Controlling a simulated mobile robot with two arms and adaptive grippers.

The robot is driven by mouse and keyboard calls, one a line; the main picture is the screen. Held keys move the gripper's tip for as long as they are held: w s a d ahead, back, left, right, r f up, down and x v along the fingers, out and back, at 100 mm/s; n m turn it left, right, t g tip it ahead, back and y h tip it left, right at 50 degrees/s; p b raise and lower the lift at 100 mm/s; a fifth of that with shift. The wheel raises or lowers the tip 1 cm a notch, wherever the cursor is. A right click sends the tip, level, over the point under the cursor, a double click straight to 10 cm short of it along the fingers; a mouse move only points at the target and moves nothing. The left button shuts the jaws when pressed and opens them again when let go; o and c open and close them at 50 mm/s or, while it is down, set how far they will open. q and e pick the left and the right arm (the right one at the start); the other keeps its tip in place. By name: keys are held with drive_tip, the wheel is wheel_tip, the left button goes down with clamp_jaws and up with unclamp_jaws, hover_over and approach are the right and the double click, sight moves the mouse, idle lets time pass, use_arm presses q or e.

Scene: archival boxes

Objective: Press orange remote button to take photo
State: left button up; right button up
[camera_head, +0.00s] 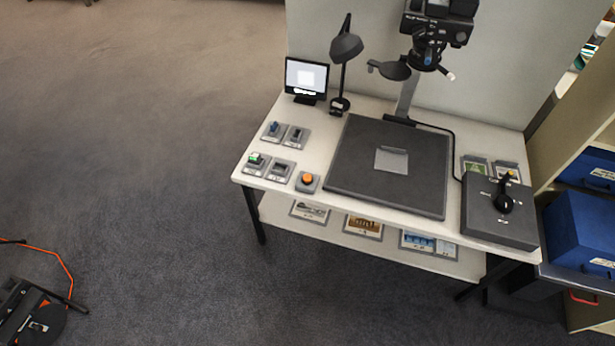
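The orange button (307,178) sits on a small grey square base near the front edge of the white table, left of the large dark copy board. A camera (437,25) is mounted on a stand above the dark board (350,165). A small translucent grey sheet or holder (391,160) lies on the board.
Several small switch modules (284,168) stand left of the button. A desk lamp (345,48) is behind them. A dark control box (499,212) with a black knob is at the right. Blue boxes (580,230) fill the right shelf.

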use_arm(q)
clamp_jaws()
idle(1.0)
